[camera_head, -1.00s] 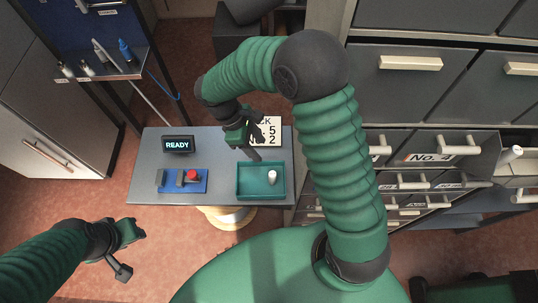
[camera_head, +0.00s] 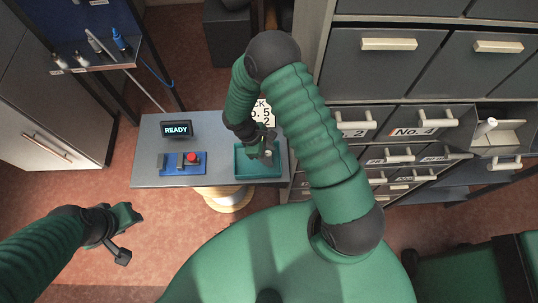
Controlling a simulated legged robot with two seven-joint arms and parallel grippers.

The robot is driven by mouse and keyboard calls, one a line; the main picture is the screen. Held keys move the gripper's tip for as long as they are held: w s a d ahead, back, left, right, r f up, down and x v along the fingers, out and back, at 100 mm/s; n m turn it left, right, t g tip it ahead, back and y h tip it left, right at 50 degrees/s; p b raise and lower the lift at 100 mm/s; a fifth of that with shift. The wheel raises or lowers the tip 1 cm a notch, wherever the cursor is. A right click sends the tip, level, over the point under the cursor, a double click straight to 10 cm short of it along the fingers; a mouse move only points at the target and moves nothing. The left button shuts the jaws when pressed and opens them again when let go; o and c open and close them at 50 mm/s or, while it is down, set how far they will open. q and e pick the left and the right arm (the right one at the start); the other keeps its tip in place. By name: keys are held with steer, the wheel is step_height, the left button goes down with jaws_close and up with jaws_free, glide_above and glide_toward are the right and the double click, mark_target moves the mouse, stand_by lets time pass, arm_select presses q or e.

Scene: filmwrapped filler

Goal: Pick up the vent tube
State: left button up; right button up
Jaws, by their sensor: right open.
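A small white cylinder (camera_head: 268,154) is inside the teal tray (camera_head: 243,174) on the grey table. I cannot tell for sure whether it is the vent tube. My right gripper (camera_head: 263,156) is over the tray, open, with its fingers pointing down close to the cylinder and partly hiding it. I cannot tell whether they touch it. Another white cylinder (camera_head: 487,126) lies at the open drawer (camera_head: 500,140) on the right. My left gripper (camera_head: 127,236) is open and empty at the lower left, away from the table.
A READY display (camera_head: 177,129) and a blue block with a red button (camera_head: 193,158) stand on the table (camera_head: 222,130), left of the tray. A sign stands behind the tray, partly hidden. A drawer cabinet (camera_head: 390,72) is at the right. A shelf (camera_head: 88,60) with bottles is upper left.

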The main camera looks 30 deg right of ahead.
steer(key=shift+w+a, duration=0.1)
steer(key=shift+a, duration=0.15)
steer(key=shift+c, duration=0.7)
steer(key=shift+w+a, duration=0.1)
steer(key=shift+a, duration=0.1)
steer(key=c, duration=0.5)
steer(key=shift+d, duration=0.25)
jaws_close()
steer(key=shift+d, duration=0.3)
